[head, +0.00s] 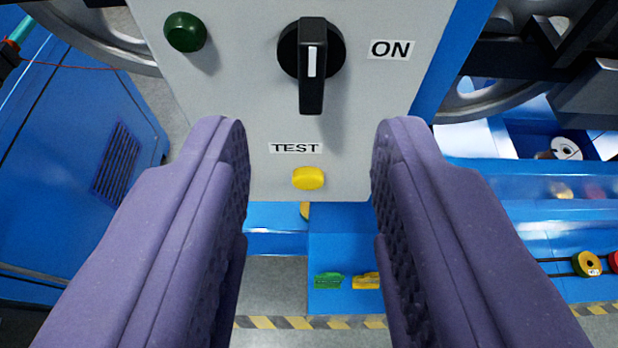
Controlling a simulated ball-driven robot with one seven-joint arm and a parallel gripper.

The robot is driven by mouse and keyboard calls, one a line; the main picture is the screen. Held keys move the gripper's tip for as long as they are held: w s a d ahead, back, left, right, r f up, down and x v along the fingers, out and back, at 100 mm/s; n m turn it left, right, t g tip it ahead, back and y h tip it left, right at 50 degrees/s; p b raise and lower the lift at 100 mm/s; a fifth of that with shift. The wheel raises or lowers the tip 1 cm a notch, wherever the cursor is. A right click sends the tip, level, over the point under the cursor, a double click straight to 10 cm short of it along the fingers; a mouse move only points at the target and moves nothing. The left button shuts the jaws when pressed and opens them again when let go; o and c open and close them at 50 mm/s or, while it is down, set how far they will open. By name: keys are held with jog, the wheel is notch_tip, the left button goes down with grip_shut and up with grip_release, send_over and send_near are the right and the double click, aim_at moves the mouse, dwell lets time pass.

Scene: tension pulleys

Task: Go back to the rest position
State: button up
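My gripper (309,165) is open, with its two purple padded fingers wide apart and nothing between them. Between and beyond the fingertips is a grey control panel (240,100). It carries a black rotary switch (312,62) whose white line points up and down the picture, with an ON label (391,49) to its right. A green button (185,32) is at the panel's upper left. A yellow button (308,178) sits under a TEST label (295,148) near the lower edge. I cannot tell how far the fingertips are from the panel.
A blue cabinet (70,170) with a vent stands at left. Blue machine parts (560,185) and yellow and red pulleys (587,263) are at right. Green (328,280) and yellow (366,281) pieces lie below, near yellow-black floor striping (300,322). Grey floor (272,285) shows between the fingers.

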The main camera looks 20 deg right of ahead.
jog(key=shift+s+a+r, duration=0.2)
jog(key=shift+s, duration=0.3)
jog(key=shift+w, duration=0.1)
jog(key=w+r+t+y+b, duration=0.1)
jog(key=w+r+y+b, duration=0.3)
jog(key=w+r+b, duration=0.4)
jog(key=s+d+r+n+t+y+b, duration=0.1)
jog(key=s+d+r+n+y+b, duration=0.2)
jog(key=r+b, duration=0.6)
jog(key=s+d+r+b, duration=0.4)
jog(key=s+d+b, duration=0.1)
jog(key=s, duration=0.3)
jog(key=s+d+r+h+b, duration=0.1)
jog(key=s+d+r+b, duration=0.3)
jog(key=s+d, duration=0.4)
jog(key=s+d+r+h+b, duration=0.1)
jog(key=s+d+r+b, duration=0.3)
jog(key=s+d+b, duration=0.2)
jog(key=shift+s+d+n+t, duration=0.3)
jog(key=shift+s+n, duration=0.1)
jog(key=shift+s, duration=0.55)
jog(key=shift+c, duration=0.4)
